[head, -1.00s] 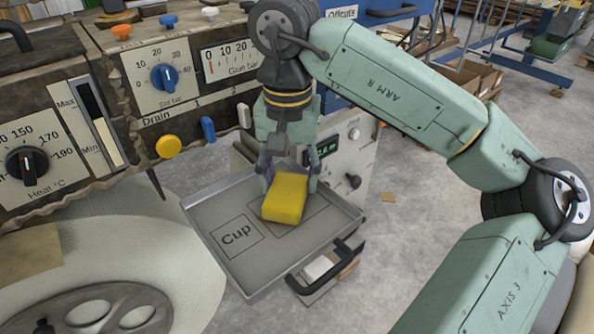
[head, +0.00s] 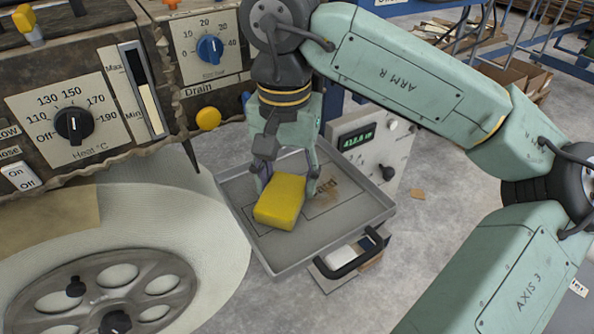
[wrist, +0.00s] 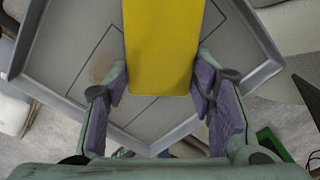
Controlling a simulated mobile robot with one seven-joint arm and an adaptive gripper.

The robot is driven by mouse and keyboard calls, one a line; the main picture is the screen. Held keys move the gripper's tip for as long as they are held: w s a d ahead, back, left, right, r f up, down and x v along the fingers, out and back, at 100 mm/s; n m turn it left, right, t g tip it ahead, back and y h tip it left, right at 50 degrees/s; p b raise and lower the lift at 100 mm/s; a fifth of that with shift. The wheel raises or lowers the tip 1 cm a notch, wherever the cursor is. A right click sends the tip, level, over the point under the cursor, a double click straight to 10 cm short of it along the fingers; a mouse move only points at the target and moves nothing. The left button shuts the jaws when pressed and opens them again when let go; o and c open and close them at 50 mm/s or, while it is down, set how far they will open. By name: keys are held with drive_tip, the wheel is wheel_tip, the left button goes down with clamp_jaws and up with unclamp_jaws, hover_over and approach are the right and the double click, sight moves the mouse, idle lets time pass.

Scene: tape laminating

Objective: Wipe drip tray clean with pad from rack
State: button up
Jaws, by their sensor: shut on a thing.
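The yellow pad (head: 280,201) is between the fingers of my gripper (head: 287,180), which is shut on it. The pad is over the drip tray (head: 350,222), a grey metal tray with a low rim and a black handle at its front right. I cannot tell whether the pad touches the tray floor. In the wrist view the pad (wrist: 162,45) lies between the purple finger faces of my gripper (wrist: 160,85). A brownish stain (wrist: 103,68) shows on the tray floor (wrist: 75,45) beside it. The pad hides part of the tray's outlined areas.
A large pale roll with a spoked hub (head: 105,290) fills the lower left. A box with a green display (head: 357,138) stands behind the tray.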

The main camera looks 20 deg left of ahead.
drive_tip(key=shift+s+a, duration=0.1)
drive_tip(key=shift+r+p, duration=2.2)
drive_tip(key=shift+r, duration=0.7)
drive_tip(key=shift+r, duration=0.1)
drive_tip(key=shift+r+p, duration=1.15)
drive_tip(key=shift+r, duration=0.35)
drive_tip(key=shift+f, duration=0.1)
drive_tip(key=f+b, duration=0.3)
drive_tip(key=f, duration=0.1)
drive_tip(key=f+b, duration=0.2)
drive_tip(key=shift+w+d+f+b, duration=0.2)
drive_tip(key=shift+d+f+b, duration=0.1)
drive_tip(key=shift+d+f, duration=0.1)
drive_tip(key=shift+f+b, duration=0.85)
drive_tip(key=shift+f, duration=0.2)
